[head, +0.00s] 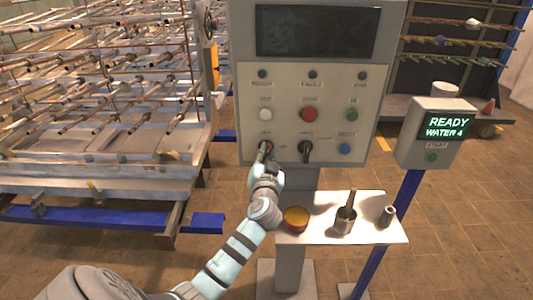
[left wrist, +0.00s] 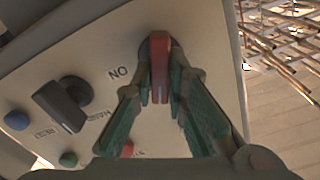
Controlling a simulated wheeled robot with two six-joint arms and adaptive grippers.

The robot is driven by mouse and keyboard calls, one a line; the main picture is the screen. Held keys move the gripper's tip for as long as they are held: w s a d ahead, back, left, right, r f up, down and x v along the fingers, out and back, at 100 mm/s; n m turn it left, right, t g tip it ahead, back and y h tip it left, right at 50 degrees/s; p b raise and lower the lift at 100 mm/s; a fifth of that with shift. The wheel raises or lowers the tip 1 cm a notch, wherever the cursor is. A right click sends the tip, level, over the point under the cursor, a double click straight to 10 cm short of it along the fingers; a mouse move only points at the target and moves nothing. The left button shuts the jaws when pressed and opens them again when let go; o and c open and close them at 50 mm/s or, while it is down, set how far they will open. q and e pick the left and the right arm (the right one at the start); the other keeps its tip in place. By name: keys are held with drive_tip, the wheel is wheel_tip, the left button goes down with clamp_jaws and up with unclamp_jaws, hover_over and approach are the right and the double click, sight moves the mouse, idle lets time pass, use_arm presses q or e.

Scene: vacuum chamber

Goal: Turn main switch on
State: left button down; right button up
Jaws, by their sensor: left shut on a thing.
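The red switch handle (left wrist: 160,62) sits on a dark round base on the light panel, beside the letters ON. In the head view, the red switch (head: 269,146) is at the lower left of the panel, partly hidden by my gripper. My left gripper (head: 264,152) reaches up to it from below. In the left wrist view, the green-padded fingers of my left gripper (left wrist: 161,82) are on both sides of the red handle, shut on it. My right gripper is not in view.
A black rotary knob (head: 306,150) is just right of the red switch, and a blue button (head: 345,149) is farther right. White, red and green buttons sit above. A small shelf (head: 375,233) with a yellow-topped round item (head: 295,218) and metal parts is below.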

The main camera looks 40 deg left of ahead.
use_arm(q)
drive_tip(key=m+p, duration=0.1)
drive_tip(key=m, duration=0.2)
drive_tip(key=shift+d+m, duration=0.1)
drive_tip(key=shift+m, duration=0.3)
drive_tip(key=m+p, duration=0.1)
drive_tip(key=m, duration=0.2)
drive_tip(key=shift+m, duration=0.3)
drive_tip(key=m, duration=0.2)
drive_tip(key=m+p, duration=0.1)
drive_tip(key=m, duration=0.1)
drive_tip(key=m+p, duration=0.1)
drive_tip(key=shift+w+f+m, duration=0.1)
drive_tip(key=shift+f+m, duration=0.15)
drive_tip(key=shift+m, duration=0.15)
drive_tip(key=c, duration=1.6)
unclamp_jaws()
drive_tip(key=shift+d, duration=0.1)
